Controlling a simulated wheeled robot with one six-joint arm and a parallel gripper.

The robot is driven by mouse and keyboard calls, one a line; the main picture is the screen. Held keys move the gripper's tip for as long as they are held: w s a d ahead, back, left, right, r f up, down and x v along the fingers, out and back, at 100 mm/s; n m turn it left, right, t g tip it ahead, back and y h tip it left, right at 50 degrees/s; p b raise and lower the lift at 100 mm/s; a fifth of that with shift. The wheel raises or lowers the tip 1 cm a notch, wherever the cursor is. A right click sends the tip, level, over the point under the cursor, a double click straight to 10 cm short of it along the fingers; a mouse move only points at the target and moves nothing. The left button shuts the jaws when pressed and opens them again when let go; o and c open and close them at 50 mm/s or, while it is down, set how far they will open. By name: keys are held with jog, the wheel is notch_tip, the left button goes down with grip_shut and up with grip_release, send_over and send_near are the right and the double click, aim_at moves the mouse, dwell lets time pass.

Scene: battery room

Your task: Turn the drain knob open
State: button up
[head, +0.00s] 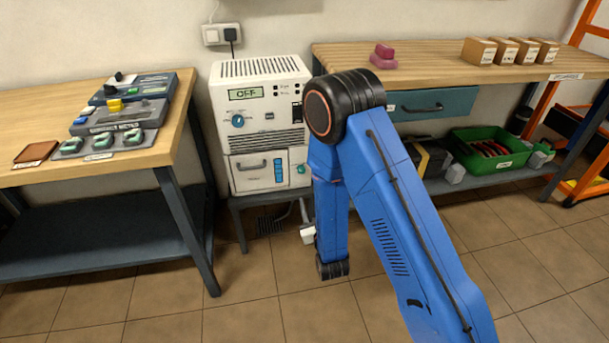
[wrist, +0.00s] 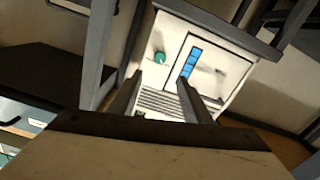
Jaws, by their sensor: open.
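The drain knob is most likely the small green knob (head: 300,169) at the lower right of the white machine's front (head: 262,115), right of a blue level window (head: 279,172). In the wrist view the machine appears upside down, with the green knob (wrist: 159,58) beyond the fingertips and the blue window (wrist: 190,62) beside it. My gripper (wrist: 160,80) is open and empty, its two fingers apart and pointing toward the machine front, not visibly touching the knob. In the head view my gripper is mostly hidden by my arm. The knob's setting is too small to read.
The machine's display reads OFF, and a blue dial (head: 238,120) sits below it. A drawer handle (head: 251,167) sticks out left of the blue window. The machine stands on a low dark stand between a left workbench (head: 180,100) and a right workbench (head: 420,60).

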aim_at(302, 172)
jog(key=x, duration=1.6)
jog(key=shift+w+a, duration=0.1)
jog(key=shift+w, duration=0.15)
jog(key=c, duration=1.1)
